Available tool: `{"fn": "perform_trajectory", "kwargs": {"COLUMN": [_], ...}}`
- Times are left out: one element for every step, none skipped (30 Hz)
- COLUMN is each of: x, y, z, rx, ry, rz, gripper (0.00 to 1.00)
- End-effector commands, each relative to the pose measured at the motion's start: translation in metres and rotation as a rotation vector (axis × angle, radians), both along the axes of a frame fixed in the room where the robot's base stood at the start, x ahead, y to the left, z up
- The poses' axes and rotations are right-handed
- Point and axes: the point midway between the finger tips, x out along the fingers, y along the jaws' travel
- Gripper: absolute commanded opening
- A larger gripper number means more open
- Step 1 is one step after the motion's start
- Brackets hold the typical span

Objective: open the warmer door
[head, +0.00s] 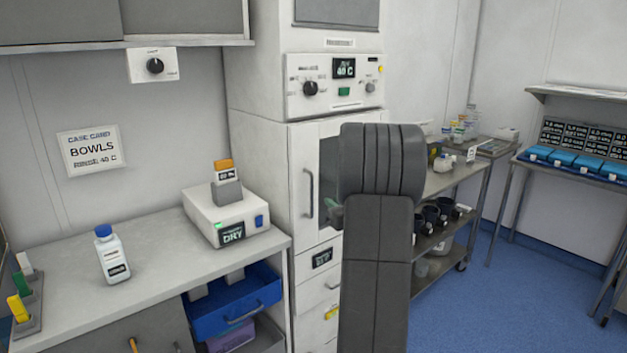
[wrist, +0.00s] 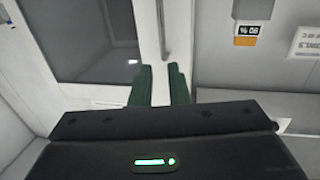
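The warmer (head: 305,45) is a tall white cabinet with a control panel on top. Its door (head: 300,140) looks shut, with a grey vertical bar handle (head: 308,197) near its left edge. In the wrist view the door's dark window (wrist: 85,38) and the handle (wrist: 163,28) show. My gripper (head: 335,213) is in front of the door, right of the handle in the head view, partly hidden by my arm. In the wrist view my gripper (wrist: 159,70) has a gap between its green fingers, in line with the handle. I cannot tell whether they touch it.
A white counter (head: 60,270) stands left of the warmer, with a labelled white box (head: 232,215) and a blue-capped bottle (head: 112,255). A blue drawer (head: 235,310) sticks out below. A steel cart (head: 450,180) stands at right; blue floor (head: 500,300) is clear there.

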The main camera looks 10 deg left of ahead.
Motion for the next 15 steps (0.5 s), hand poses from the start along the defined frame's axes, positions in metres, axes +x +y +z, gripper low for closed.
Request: {"fn": "perform_trajectory", "kwargs": {"x": [0.001, 0.002, 0.004, 0.006, 0.009, 0.013, 0.016, 0.02, 0.026, 0.031, 0.036, 0.043, 0.048, 0.053, 0.06], "y": [0.004, 0.005, 0.007, 0.009, 0.011, 0.015, 0.018, 0.022, 0.027, 0.031, 0.035, 0.042, 0.046, 0.05, 0.055], "z": [0.0, 0.0, 0.0, 0.001, 0.001, 0.001, 0.001, 0.001, 0.001, 0.002, 0.001, 0.001, 0.002, 0.001, 0.002], "rx": [0.006, 0.008, 0.01, 0.01, 0.009, 0.009, 0.009, 0.009, 0.01, 0.009, 0.009, 0.008, 0.009, 0.01, 0.009], "ry": [-0.004, -0.005, -0.006, -0.006, -0.008, -0.008, -0.007, -0.007, -0.006, -0.008, -0.007, -0.006, -0.007, -0.006, -0.007], "rz": [0.012, 0.016, 0.019, 0.019, 0.02, 0.02, 0.02, 0.019, 0.019, 0.019, 0.019, 0.019, 0.019, 0.018, 0.018], "gripper": [0.15, 0.15, 0.15, 0.15, 0.15, 0.15, 0.15, 0.15, 0.15, 0.15, 0.15, 0.15, 0.15, 0.15, 0.15]}}
